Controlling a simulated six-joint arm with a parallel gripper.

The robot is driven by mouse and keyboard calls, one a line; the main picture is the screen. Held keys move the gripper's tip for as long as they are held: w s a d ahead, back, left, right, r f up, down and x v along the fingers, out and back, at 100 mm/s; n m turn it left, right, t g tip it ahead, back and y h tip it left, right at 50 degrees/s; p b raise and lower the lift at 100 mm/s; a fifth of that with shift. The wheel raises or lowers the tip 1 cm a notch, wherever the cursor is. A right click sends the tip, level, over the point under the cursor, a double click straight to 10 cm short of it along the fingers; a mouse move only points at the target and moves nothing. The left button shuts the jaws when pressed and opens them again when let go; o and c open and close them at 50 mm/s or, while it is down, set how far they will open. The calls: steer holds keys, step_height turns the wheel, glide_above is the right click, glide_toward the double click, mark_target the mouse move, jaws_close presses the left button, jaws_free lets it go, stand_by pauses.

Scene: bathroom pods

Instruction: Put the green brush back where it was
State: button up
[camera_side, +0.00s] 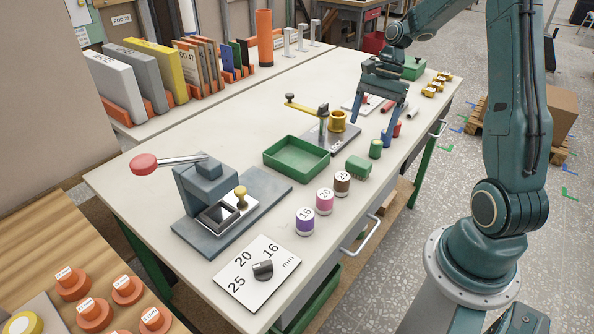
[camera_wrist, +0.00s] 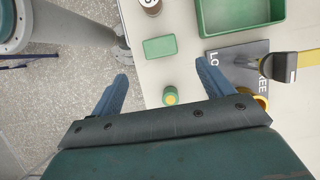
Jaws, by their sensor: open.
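No shape that is clearly a brush shows in either view. A small green cylinder (camera_side: 376,148) with a yellow top stands upright on the bench near the front edge. In the wrist view the green cylinder (camera_wrist: 170,96) shows between my fingers, close to the palm. A green block (camera_side: 358,168) lies left of it, and the block shows just past my fingertips in the wrist view (camera_wrist: 160,47).
An empty green tray (camera_side: 297,166) and a grey plate fixture with a yellow cup (camera_side: 337,121) stand close by. Numbered purple (camera_side: 305,222), pink (camera_side: 324,202) and brown (camera_side: 342,183) pots line the front edge. A press (camera_side: 205,185) stands at left. Bench between press and tray is clear.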

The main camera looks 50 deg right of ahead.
steer(key=shift+a, duration=0.1)
steer(key=s+a+r+n+t+h, duration=0.25)
steer(key=a+r+n, duration=0.55)
steer(key=a+r, duration=0.4)
steer(key=s+a+r+n+t+h, duration=0.2)
steer(key=s+a+n+t, duration=0.1)
steer(key=s+a+n, duration=0.5)
steer(key=shift+s+n, duration=1)
steer(key=shift+s, duration=0.85)
